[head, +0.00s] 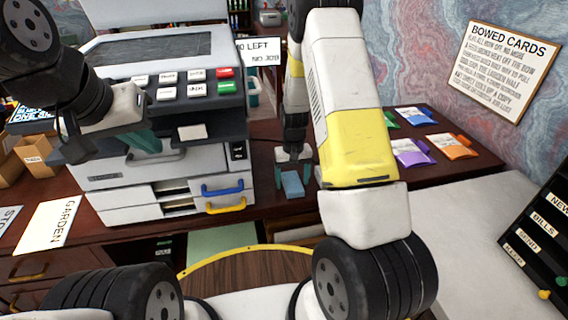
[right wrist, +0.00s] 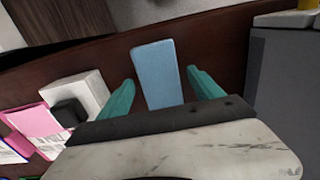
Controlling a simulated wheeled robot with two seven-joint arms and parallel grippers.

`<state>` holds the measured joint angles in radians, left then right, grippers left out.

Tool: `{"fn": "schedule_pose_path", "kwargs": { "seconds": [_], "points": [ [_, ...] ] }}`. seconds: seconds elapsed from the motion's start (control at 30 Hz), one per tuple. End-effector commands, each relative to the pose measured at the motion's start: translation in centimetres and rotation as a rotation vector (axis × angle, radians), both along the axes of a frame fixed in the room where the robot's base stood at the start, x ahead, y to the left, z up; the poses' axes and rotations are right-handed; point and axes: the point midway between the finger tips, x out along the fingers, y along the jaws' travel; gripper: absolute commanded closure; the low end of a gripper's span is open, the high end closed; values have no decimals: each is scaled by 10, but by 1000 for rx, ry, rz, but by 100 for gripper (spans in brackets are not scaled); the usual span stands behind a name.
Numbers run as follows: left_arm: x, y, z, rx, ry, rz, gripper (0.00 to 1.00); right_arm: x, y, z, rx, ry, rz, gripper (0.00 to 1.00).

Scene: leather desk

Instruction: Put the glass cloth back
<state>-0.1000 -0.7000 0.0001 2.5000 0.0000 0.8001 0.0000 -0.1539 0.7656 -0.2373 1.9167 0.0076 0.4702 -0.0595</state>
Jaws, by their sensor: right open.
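The glass cloth appears to be the flat light-blue rectangle (head: 292,184) lying on the dark red desk beside the copier-like machine. It also shows in the right wrist view (right wrist: 158,73), between the two teal fingers. My right gripper (head: 294,160) is open above the cloth, pointing down, with one finger on each side of it. Whether the fingers touch it cannot be told. My left gripper (head: 111,146) is open and empty in front of the machine's left side, with its teal fingers apart.
The grey-white machine (head: 160,160) with blue and yellow drawer handles stands left of the cloth. Colored packets (head: 410,152) lie on the desk to the right. A white block with a dark top (right wrist: 75,105) is near the right gripper. A black labelled rack (head: 540,240) stands at far right.

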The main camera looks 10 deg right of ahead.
Motion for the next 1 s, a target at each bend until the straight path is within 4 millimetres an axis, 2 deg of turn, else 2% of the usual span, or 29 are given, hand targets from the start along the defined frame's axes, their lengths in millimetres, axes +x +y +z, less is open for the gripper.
{"fn": "schedule_pose_path", "kwargs": {
  "seconds": [0.17, 0.5, 0.83, 0.93, 1.0],
  "points": [
    [0, 0, 0, 0, 0, 0, 100, 1, 0, 21, 0, -5, 1, 24],
    [0, 0, 0, 0, 0, 0, 100, 1, 1, 93, 0, -5, 1, 24],
    [0, 0, 0, 0, 0, 0, 100, -3, 1, 133, 11, -15, -3, 24],
    [0, 0, 0, 0, 0, 0, 100, -13, 3, 161, 39, -52, -9, 24],
    [0, 0, 0, 0, 0, 0, 100, -25, 5, 191, 66, -93, -13, 24]
  ]
}}
